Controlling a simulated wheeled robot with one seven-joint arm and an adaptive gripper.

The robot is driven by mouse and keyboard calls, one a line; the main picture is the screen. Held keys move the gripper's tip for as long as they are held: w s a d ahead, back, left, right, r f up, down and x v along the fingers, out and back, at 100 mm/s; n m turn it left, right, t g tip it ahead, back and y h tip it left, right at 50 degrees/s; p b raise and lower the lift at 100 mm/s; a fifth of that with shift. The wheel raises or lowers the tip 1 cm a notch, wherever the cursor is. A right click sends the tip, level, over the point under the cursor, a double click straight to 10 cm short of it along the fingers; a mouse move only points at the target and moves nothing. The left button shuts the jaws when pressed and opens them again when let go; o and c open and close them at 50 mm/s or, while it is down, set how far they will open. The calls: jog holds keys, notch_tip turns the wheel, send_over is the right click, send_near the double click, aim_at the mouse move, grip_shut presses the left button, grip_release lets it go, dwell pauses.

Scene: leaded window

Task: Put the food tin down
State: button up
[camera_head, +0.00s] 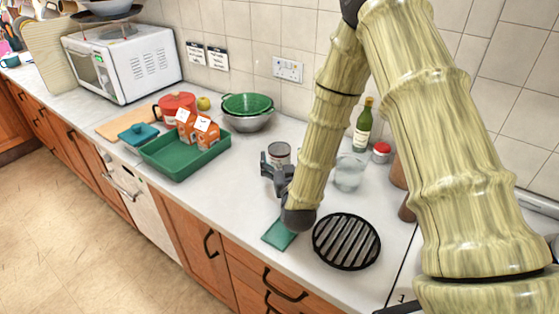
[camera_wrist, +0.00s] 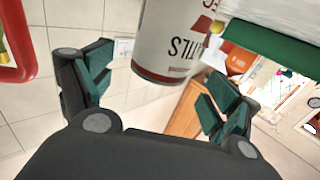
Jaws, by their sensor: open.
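The food tin (camera_head: 279,152) is a white and grey can, seen in the head view on the counter just behind my gripper (camera_head: 268,172). Its lower part is partly hidden by the gripper. In the wrist view the tin (camera_wrist: 168,45) shows large, with red bands and dark lettering that reads upside down. My gripper (camera_wrist: 160,90) is open there, its green-padded fingers spread on either side with gaps between them and the tin. I cannot tell how far ahead of the fingertips the tin is.
A green tray (camera_head: 160,163) with orange cartons lies left of the tin; a green colander in a metal bowl (camera_head: 247,121) stands behind. A glass jar (camera_head: 349,172), green bottle (camera_head: 363,126) and red-lidded jar (camera_head: 381,152) stand right. A teal cloth (camera_head: 278,235) and black grill (camera_head: 346,241) lie in front.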

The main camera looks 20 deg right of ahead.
aim_at(280, 148)
jog(key=shift+w+d+p, duration=0.15)
jog(key=shift+w+p, duration=0.2)
jog(key=shift+w, duration=0.8)
jog(key=shift+w+d+p, duration=0.15)
jog(key=shift+w+p, duration=0.2)
jog(key=shift+w, duration=0.8)
jog(key=shift+c, duration=0.3)
jog(key=c, duration=1.5)
jog(key=shift+c, duration=0.2)
jog(key=shift+r, duration=0.15)
jog(key=shift+r+b, duration=0.5)
jog(key=shift+r, duration=0.2)
jog(key=shift+r+b, duration=0.4)
jog(key=shift+r, duration=0.45)
jog(key=s+a+r+b, duration=0.1)
jog(key=s+a, duration=0.1)
jog(key=s, duration=0.5)
jog(key=s+a+b, duration=0.2)
jog(key=s, duration=0.6)
jog(key=shift+s+a+r+b, duration=0.2)
jog(key=shift+a+r+b, duration=0.05)
jog(key=shift+r+b, duration=0.1)
